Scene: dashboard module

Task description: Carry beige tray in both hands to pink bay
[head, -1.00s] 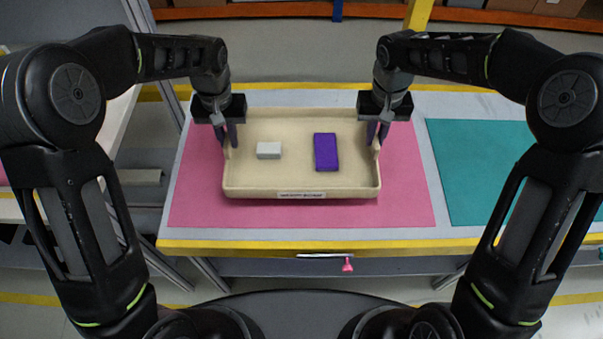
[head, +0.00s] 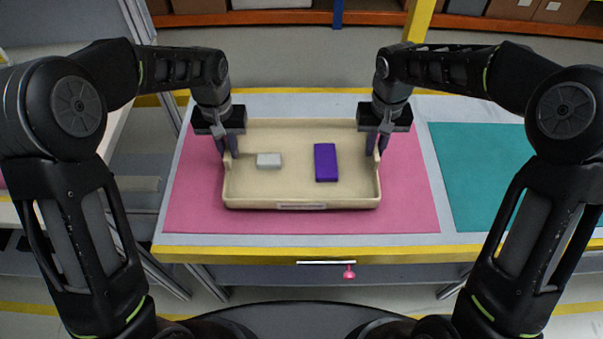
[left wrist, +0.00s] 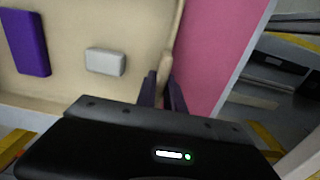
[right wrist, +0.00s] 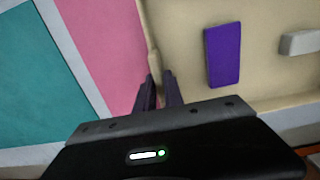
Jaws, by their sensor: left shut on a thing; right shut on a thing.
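The beige tray (head: 303,190) is over the pink bay (head: 410,205) in the head view and looks level. I cannot tell whether it touches the surface. A grey-white block (head: 268,160) and a purple block (head: 325,162) lie inside it. My left gripper (head: 226,152) is shut on the tray's left wall; it also shows in the left wrist view (left wrist: 163,92). My right gripper (head: 378,150) is shut on the right wall; it also shows in the right wrist view (right wrist: 158,90). Pink shows around the tray on the left, right and front.
A teal mat (head: 480,180) lies to the right on the same table. The table has a yellow front edge (head: 400,253), with a small pink-knobbed thing (head: 349,271) below it. Shelves with boxes (head: 510,8) stand beyond the table.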

